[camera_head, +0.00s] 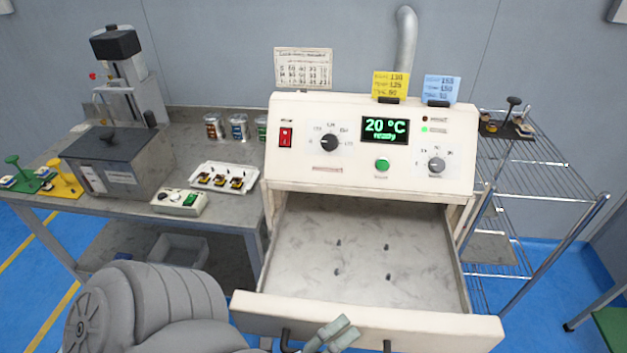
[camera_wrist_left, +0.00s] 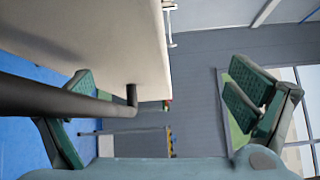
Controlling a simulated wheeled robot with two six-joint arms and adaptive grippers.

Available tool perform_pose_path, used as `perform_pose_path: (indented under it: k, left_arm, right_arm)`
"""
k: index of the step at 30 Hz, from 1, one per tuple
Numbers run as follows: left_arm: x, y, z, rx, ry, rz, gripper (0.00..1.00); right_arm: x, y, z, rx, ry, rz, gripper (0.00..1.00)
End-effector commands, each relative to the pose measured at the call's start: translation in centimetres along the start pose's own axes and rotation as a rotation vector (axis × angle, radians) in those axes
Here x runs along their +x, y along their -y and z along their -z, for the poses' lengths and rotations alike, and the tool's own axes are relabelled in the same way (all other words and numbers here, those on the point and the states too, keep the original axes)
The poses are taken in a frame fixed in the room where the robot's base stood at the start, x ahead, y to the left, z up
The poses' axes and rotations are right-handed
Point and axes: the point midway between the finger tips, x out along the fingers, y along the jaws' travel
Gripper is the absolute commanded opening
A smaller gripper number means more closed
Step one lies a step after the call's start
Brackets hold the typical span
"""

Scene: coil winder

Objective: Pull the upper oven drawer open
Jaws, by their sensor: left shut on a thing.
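The upper oven drawer (camera_head: 365,318) is pulled well out of the white oven (camera_head: 340,178), below its control panel. Its bare grey inside shows several small dark spots and holds no parts. The dark handle (camera_head: 286,340) is on the drawer front, at the bottom of the head view, partly hidden by my left gripper (camera_head: 331,335). My left gripper is shut on this handle. In the left wrist view the dark handle bar (camera_wrist_left: 55,97) crosses one green-padded finger, beside the pale drawer front. My right gripper is not in view.
A grey bench (camera_head: 215,205) at the left holds a lidded grey box (camera_head: 110,160), a white tray (camera_head: 224,178) and a small control box (camera_head: 180,201). A wire rack (camera_head: 545,170) stands close at the oven's right. Blue floor shows beyond the rack.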

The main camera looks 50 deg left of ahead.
Motion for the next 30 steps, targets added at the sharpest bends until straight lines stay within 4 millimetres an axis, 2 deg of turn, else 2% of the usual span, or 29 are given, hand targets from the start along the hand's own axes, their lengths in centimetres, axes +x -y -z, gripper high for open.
perform_pose_path:
  k: [1, 5, 15, 24, 26, 27, 28, 30]
  left_arm:
    - [0.2, 1.1, -0.1, 0.006, 0.002, 0.031, 0.77]
    - [-0.1, 0.9, -0.1, 0.006, 0.001, 0.029, 0.77]
    - [-3.5, 0.3, 0.0, 0.004, -0.002, 0.026, 0.66]
    - [-6.6, -0.2, 0.1, 0.003, -0.002, 0.024, 0.6]
    - [-7.2, -0.3, 0.0, 0.002, -0.001, 0.024, 0.55]
    - [-7.7, -0.4, 0.0, 0.001, -0.001, 0.023, 0.41]
    - [-8.0, -0.4, 0.0, 0.001, -0.001, 0.023, 0.33]
    - [-8.6, -0.5, 0.1, 0.001, -0.003, 0.021, 0.33]
  right_arm:
    - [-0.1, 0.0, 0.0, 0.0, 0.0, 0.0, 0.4]
    - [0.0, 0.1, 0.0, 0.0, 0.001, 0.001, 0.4]
    - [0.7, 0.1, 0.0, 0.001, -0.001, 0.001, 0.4]
    - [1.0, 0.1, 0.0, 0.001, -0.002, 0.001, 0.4]
    - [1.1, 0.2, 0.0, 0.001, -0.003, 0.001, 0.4]
    - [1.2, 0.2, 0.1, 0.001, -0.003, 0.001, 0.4]
    - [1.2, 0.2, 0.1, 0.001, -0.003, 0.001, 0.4]
    - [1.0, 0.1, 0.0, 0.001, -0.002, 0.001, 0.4]
